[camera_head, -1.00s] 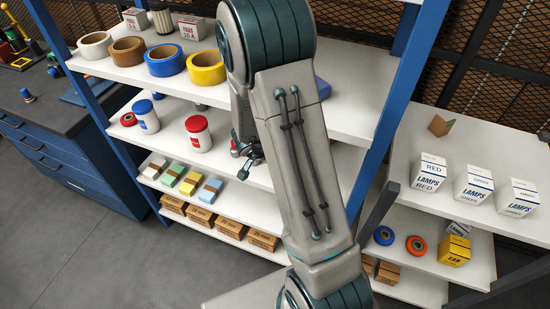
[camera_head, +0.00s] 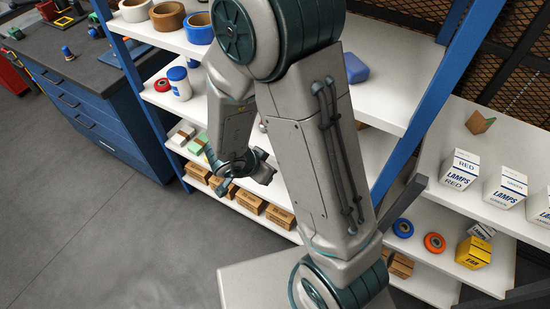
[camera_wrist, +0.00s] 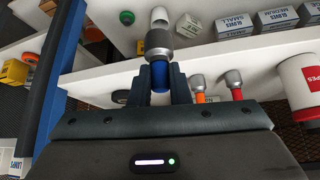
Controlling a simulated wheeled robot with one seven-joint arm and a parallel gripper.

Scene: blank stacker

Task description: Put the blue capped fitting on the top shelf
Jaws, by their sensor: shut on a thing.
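The blue capped fitting (camera_wrist: 158,70) shows in the wrist view, a grey metal piece with a blue cap at its near end and a pale tip at its far end. My gripper (camera_wrist: 159,88) is shut on it, with one finger on each side of the blue cap. In the head view my gripper (camera_head: 262,168) is in front of the lower shelves, left of my forearm. The fitting cannot be made out there. The highest shelf board (camera_head: 392,103) in the head view carries tape rolls and a blue block; whether another board lies above is out of view.
An orange capped fitting (camera_wrist: 198,88) and a red one (camera_wrist: 235,85) are right of my gripper in the wrist view. A red and white jar (camera_wrist: 300,85) is farther right. A blue post (camera_head: 440,75) and lamp boxes (camera_head: 460,170) stand to the right. Floor at left is clear.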

